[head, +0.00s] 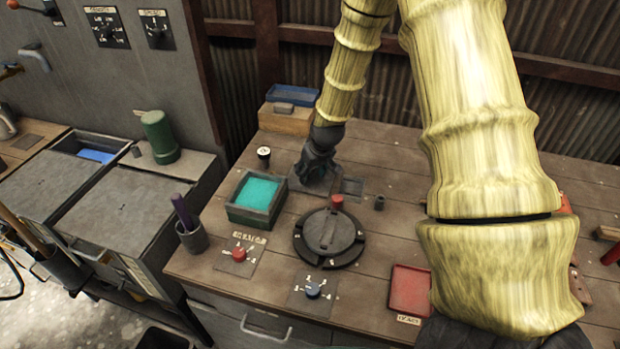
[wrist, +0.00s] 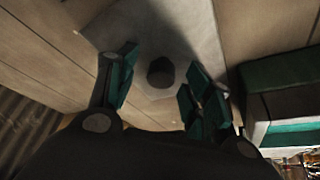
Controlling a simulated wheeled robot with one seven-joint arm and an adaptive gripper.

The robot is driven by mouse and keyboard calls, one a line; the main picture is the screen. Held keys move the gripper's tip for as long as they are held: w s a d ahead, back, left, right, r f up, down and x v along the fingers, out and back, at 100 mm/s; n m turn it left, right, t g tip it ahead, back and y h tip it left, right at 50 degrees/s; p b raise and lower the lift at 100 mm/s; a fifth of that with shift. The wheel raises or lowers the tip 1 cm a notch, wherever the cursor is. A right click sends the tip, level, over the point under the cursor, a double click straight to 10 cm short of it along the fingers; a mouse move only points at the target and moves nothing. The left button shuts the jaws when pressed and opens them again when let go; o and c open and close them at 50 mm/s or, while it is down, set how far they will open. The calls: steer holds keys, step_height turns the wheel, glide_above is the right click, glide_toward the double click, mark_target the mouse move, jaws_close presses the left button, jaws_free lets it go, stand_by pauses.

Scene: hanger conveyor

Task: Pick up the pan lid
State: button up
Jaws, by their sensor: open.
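A flat grey plate with straight edges (wrist: 178,30) lies on the planks in the wrist view. It appears to be the pan lid, and a dark round knob (wrist: 160,72) stands on it. Its grey edge also shows in the head view (head: 352,187), partly hidden by my gripper (head: 318,180). In the wrist view my gripper (wrist: 160,80) is open, with one green-padded finger on each side of the knob. I see space between the knob and both fingers. How high the fingertips are above the plate is hard to tell.
A green box with teal contents (head: 240,213) stands close left of my gripper. A dark round dial (head: 329,258) lies in front, and a small dark cylinder (head: 379,203) stands to the right. A red tray (head: 409,292) lies near the front edge.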

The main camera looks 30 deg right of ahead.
steer(key=shift+r, duration=0.1)
steer(key=c, duration=1)
